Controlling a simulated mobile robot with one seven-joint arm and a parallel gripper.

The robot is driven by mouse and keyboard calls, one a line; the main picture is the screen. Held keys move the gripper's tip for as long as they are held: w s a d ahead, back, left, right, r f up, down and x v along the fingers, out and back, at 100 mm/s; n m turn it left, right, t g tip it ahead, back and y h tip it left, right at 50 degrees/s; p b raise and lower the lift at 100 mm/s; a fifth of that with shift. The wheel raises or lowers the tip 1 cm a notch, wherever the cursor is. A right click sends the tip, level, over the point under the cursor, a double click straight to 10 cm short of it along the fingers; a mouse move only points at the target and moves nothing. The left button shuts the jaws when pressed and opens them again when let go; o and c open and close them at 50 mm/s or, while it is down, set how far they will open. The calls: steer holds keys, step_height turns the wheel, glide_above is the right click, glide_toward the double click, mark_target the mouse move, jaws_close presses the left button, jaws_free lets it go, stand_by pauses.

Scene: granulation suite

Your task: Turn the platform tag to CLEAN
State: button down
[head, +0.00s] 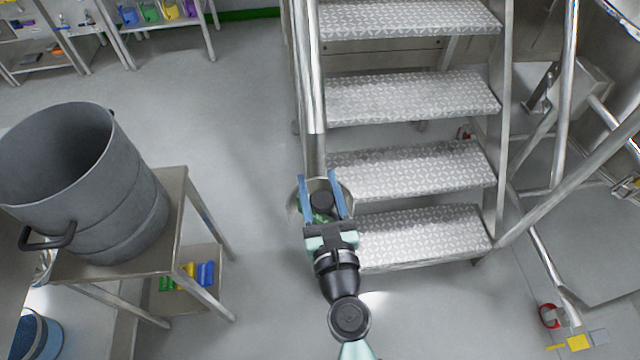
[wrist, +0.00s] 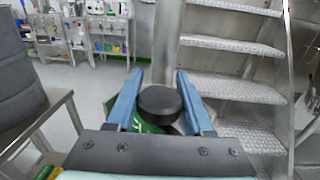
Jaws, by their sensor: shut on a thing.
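My gripper (head: 318,176) is at the foot of the platform's steel handrail post, left of the lowest steps. Its blue fingers stand on both sides of a round black knob (head: 322,201) and are shut on it. In the wrist view the knob (wrist: 160,101) sits between the fingers (wrist: 159,74). A green face with white marks, which looks like the platform tag (wrist: 148,128), shows partly under the knob. Its lettering is too hidden to read. The rest of the tag is covered by the knob and my gripper.
Platform steps (head: 412,175) with tread plates rise to the right of my gripper. A large grey drum (head: 130,195) stands on a steel table (head: 176,192) at left. Shelves with coloured items stand at the back left. The floor between table and steps is clear.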

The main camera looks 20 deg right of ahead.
steer(key=shift+n+y+b, duration=0.3)
steer(key=shift+n+y, duration=0.3)
steer(key=shift+y, duration=0.3)
steer(key=shift+s+a+n+g+y, duration=0.1)
steer(key=shift+a+n+g+y, duration=0.25)
steer(key=shift+n+y, duration=1.2)
steer(key=shift+a+n+g+y, duration=0.3)
steer(key=shift+n+y, duration=0.55)
steer(key=shift+y, duration=1.25)
steer(key=shift+s+a+n+g+y, duration=0.1)
steer(key=shift+a+n+g+y, duration=0.2)
steer(key=shift+n+y, duration=1.25)
steer(key=shift+a+m+y, duration=0.15)
steer(key=shift+m+y, duration=0.1)
steer(key=shift+y, duration=0.15)
steer(key=shift+c, duration=1.4)
jaws_free()
steer(key=p+v, duration=0.1)
steer(key=v, duration=1.2)
